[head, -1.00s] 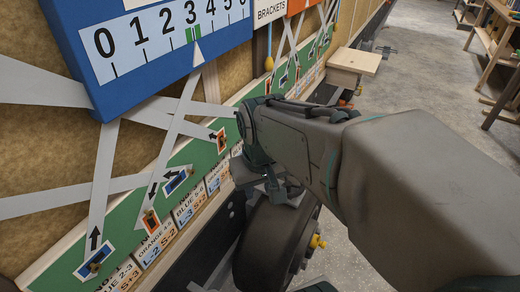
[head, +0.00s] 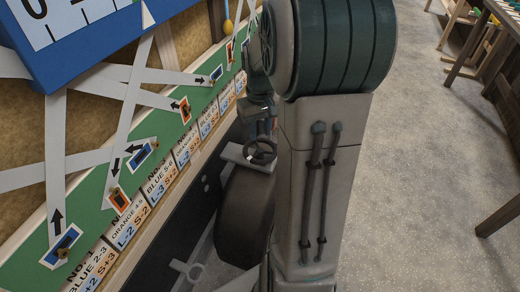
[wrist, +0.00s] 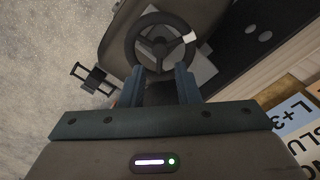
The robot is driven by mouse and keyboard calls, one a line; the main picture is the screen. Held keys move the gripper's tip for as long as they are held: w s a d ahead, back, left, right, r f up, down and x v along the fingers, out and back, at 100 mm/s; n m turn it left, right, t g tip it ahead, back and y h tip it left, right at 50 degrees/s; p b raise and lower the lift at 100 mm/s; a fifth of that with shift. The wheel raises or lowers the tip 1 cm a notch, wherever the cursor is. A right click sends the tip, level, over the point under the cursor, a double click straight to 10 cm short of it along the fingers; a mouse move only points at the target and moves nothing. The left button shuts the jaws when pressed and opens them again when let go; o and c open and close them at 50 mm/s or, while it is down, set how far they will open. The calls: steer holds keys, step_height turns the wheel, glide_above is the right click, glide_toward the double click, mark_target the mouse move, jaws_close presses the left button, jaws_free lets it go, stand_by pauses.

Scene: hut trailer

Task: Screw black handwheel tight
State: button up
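The black handwheel (head: 261,151) shows in the head view in front of a grey plate above the trailer's wheel. In the wrist view the handwheel (wrist: 160,42) is at top centre, its rim and spokes facing the camera. My gripper (wrist: 160,70) has its two fingers apart, one on each side of the handwheel's lower part, with a gap between them. Whether the fingers touch the rim, I cannot tell. In the head view my gripper (head: 262,118) is just above the handwheel, partly hidden by my arm.
The trailer's black tyre (head: 246,215) is below the handwheel. The green board with labels (head: 130,165) and white strips runs along the wall at left. Concrete floor (head: 410,170) is clear at right, with wooden shelving (head: 500,50) beyond.

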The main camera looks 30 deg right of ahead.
mark_target(260, 150)
step_height(260, 150, down, 9)
steer(key=shift+r, duration=0.2)
jaws_close()
